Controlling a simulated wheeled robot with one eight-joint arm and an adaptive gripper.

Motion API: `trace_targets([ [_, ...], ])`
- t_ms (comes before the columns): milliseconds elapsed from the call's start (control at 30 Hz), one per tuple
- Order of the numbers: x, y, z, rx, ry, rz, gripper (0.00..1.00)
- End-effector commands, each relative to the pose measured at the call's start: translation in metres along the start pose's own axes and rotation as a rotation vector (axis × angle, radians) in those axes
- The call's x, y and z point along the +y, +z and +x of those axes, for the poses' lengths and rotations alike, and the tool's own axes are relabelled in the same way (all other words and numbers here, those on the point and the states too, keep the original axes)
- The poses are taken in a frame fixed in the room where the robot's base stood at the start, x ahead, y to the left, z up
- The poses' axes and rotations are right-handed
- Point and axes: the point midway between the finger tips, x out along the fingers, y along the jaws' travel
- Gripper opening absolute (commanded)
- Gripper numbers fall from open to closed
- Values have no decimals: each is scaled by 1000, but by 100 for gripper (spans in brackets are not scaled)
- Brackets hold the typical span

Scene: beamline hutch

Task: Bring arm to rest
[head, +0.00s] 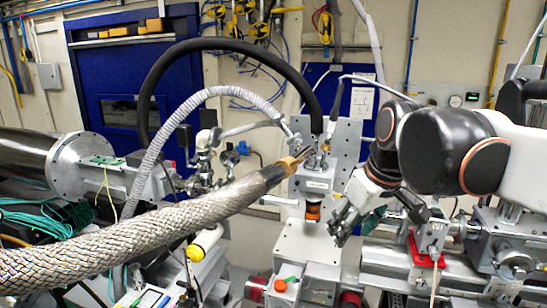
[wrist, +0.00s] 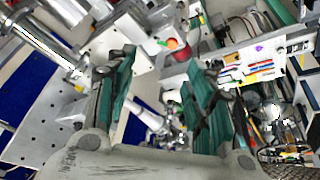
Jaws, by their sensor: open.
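My arm comes in from the right of the head view, with white and black links bent down toward the middle. My gripper (head: 355,226) points downward, in front of the pale beamline stand (head: 318,180) and left of the metal rail equipment. In the wrist view my gripper (wrist: 160,68) shows two green-padded fingers spread apart with nothing between them. Equipment shows beyond the gap, including a block with an orange-red knob (wrist: 172,44). The fingertips appear clear of it, though the exact distance cannot be told.
A thick braided hose (head: 150,235) crosses the left foreground. A black hose (head: 225,44) arches behind it. A metal rail assembly (head: 400,258) with a red clamp (head: 425,250) lies right of my gripper. A blue cabinet (head: 130,75) stands at the back wall. Free room is tight.

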Motion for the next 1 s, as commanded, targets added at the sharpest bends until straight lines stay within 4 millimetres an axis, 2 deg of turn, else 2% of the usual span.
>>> trace_targets([
  [33,-5,30,26,15,18,37,48],
  [300,-24,146,114,113,111,246,48],
  [400,-30,183,146,149,137,313,48],
  [500,-34,210,169,179,154,364,48],
  [600,-36,226,184,200,165,397,48],
  [700,-37,233,189,209,170,413,48],
  [1000,-37,233,188,211,171,416,48],
])
